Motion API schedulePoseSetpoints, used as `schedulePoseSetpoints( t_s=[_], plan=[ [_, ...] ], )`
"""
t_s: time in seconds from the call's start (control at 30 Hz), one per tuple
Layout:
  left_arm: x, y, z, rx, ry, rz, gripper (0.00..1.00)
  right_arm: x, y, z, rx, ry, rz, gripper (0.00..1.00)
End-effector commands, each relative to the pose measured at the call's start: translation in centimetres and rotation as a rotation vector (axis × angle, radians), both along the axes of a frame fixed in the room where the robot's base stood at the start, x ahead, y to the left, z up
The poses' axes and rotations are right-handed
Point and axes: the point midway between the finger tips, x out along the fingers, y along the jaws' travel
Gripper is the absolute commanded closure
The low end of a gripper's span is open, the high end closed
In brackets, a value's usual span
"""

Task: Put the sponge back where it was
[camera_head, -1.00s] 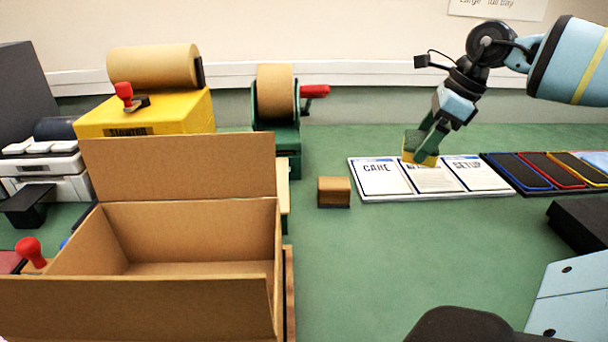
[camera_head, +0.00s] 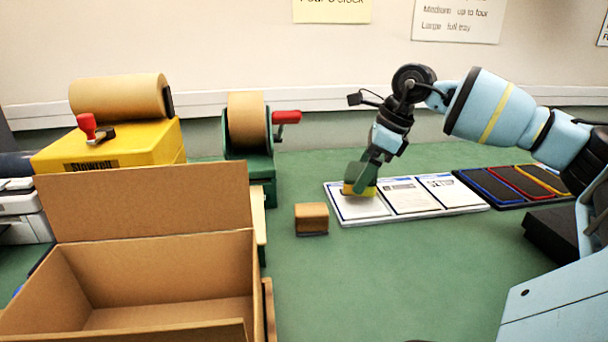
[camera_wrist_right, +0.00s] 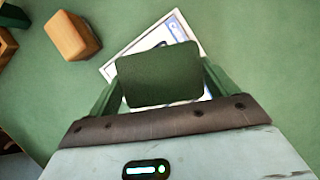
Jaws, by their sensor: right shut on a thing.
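The sponge (camera_head: 352,188) is a small block, yellow below and dark green on top. My right gripper (camera_head: 366,180) is shut on it, and its green fingers grip the sides. In the head view it is over the leftmost card of the white card tray (camera_head: 458,211); I cannot tell whether it touches the card. In the right wrist view the sponge's green face (camera_wrist_right: 160,75) fills the space between the fingers and hides much of the card below. My left gripper is not in view.
A small wooden block (camera_head: 311,218) sits just left of the card tray. An open cardboard box (camera_head: 150,285) stands at front left, with a green tape dispenser (camera_head: 248,150) behind it. Dark pads with coloured rims (camera_head: 515,183) lie right of the cards. The green table in front is clear.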

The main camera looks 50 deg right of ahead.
Motion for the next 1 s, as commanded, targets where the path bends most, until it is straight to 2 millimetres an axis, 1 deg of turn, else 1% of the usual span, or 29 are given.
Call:
schedulePoseSetpoints(
  t_s=[0.03, 0.27, 0.5, 0.67, 0.8, 0.9, 1.0],
  plan=[
    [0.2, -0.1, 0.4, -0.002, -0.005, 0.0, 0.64, 0.4, 0.3, 0.2, 0.007, -0.004, 0.003, 0.33],
    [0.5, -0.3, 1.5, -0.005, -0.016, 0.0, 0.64, 2.3, 1.3, 0.2, 0.007, -0.004, 0.004, 0.33],
    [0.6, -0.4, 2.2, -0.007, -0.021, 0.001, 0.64, 5.2, 2.8, 0.2, 0.005, -0.005, 0.003, 0.33],
    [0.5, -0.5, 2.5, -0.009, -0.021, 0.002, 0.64, 7.7, 4.1, 0.2, 0.005, -0.003, 0.003, 0.33],
    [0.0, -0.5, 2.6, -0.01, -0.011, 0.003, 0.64, 9.9, 5.2, 0.1, 0.004, -0.003, 0.003, 0.33],
    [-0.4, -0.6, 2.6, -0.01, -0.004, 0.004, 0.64, 10.9, 5.7, 0.0, 0.003, 0.0, 0.002, 0.33],
    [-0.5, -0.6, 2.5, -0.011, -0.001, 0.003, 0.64, 11.4, 5.9, 0.0, 0.001, 0.0, 0.0, 0.33]
  ],
)
